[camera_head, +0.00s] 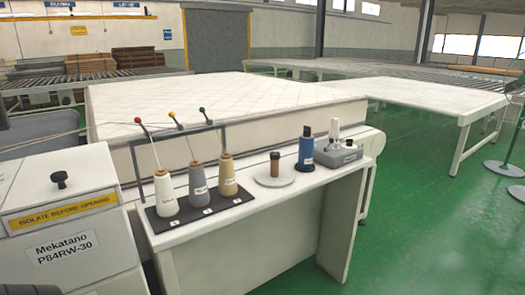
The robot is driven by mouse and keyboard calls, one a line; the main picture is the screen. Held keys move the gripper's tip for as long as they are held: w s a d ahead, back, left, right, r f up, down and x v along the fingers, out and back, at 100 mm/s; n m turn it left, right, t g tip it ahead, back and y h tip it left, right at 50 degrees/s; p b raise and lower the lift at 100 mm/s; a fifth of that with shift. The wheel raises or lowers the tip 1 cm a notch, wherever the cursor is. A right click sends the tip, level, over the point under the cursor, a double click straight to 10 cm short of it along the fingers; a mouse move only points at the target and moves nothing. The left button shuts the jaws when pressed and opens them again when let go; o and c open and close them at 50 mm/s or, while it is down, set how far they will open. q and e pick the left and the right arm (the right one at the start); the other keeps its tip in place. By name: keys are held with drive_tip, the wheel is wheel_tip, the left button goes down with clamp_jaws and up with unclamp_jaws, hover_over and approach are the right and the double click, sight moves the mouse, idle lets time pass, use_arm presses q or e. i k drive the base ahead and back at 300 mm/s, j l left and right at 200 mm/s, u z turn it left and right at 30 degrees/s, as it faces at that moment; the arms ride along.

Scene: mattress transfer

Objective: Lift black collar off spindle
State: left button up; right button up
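A short brown cylinder (275,167) with a dark top (275,155) stands upright on a pale round disc (273,181) on the white bench. A grey bench device (343,155) stands at the bench's right end, with an upright white post (334,128) that looks dark lower down. A blue spool (306,154) with a dark upper part stands just left of the device. At this size I cannot tell for certain which dark part is the black collar or which post is the spindle. Neither gripper shows.
White, grey and tan thread cones (228,176) stand on a black mat (160,223) under a thin thread frame. A large white mattress (220,100) lies behind the bench (259,208). A white cabinet (68,241) with a black knob is at left.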

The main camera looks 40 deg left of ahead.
sight(273, 156)
drive_tip(key=i, duration=1.15)
drive_tip(key=i+j+z, duration=0.2)
drive_tip(key=i, duration=0.95)
drive_tip(key=i+l+u, duration=0.1)
drive_tip(key=i+u, duration=0.15)
drive_tip(key=u, duration=0.15)
drive_tip(key=i+l+u, duration=0.15)
drive_tip(key=u, duration=0.25)
drive_tip(key=i+u, duration=0.1)
drive_tip(key=u, duration=1.15)
